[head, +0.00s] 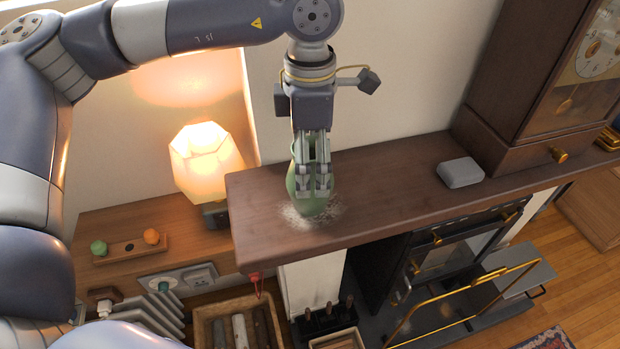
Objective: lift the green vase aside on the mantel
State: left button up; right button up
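The green vase (330,205) stands on the dark wooden mantel (390,190), near its left end. A pale, dusty patch surrounds its base. My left gripper (315,192) points down at the vase, its fingers overlapping the vase's neck and body in the head view. The fingers hide much of the vase's front. I cannot tell whether they press on it or stand just in front of it. My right gripper is not in view.
A grey block (460,172) lies on the mantel to the right, before a tall wooden clock (535,80). The mantel between vase and block is clear. A lit lamp (205,160) stands on a lower shelf at left. A stove (440,250) is below.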

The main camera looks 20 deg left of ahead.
pick_arm(q)
jog(key=shift+f+p, duration=0.25)
jog(key=shift+p, duration=0.15)
jog(key=f+p, duration=0.1)
jog(key=f, duration=0.1)
jog(key=f+p, duration=0.1)
jog(key=f, duration=0.1)
jog(key=shift+w+d, duration=0.1)
jog(key=shift+d, duration=0.1)
jog(key=shift+f, duration=0.3)
jog(key=c, duration=1.5)
